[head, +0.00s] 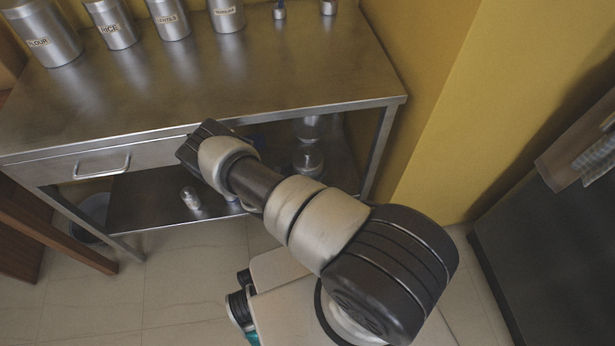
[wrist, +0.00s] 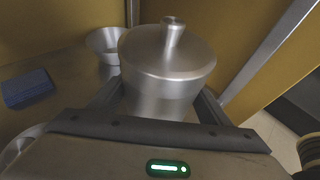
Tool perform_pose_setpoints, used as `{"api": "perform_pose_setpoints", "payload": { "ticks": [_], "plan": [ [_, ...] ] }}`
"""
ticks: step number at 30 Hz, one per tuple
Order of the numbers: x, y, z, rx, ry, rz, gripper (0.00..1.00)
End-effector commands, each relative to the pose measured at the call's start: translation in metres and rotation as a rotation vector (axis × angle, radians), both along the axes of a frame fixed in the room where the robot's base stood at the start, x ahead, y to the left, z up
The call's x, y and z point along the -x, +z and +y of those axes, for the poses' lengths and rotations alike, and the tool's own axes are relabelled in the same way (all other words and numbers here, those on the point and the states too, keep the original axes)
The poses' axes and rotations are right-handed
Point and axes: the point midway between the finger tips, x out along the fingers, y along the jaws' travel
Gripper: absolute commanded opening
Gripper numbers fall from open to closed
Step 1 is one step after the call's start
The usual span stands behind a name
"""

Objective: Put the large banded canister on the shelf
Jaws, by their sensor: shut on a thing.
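A wide steel canister with a domed lid and a knob (wrist: 168,62) fills the middle of the wrist view. My gripper (wrist: 160,100) is shut on it, with one dark finger on each side of its body. Its lower body is hidden by the gripper, so I see no clear band and cannot tell if its base touches the surface. A lidded steel canister, apparently the same one, shows in the head view (head: 308,161) over the right part of the steel table's lower shelf (head: 150,205). There my arm hides the gripper.
A metal bowl (wrist: 105,45) stands close behind the canister, and a blue block (wrist: 28,88) lies to the left. A small shaker (head: 190,198) stands on the lower shelf. Labelled canisters (head: 112,25) line the back of the tabletop (head: 250,75); its front is clear.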

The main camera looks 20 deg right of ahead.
Motion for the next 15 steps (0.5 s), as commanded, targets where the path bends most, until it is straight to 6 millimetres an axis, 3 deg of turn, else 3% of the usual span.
{"api": "perform_pose_setpoints", "payload": {
  "ticks": [8,15],
  "plan": [
    [0.000,-0.036,-0.001,0.002,0.000,-0.001,0.43],
    [-0.001,-0.035,0.000,0.002,0.000,-0.001,0.43]
  ]
}}
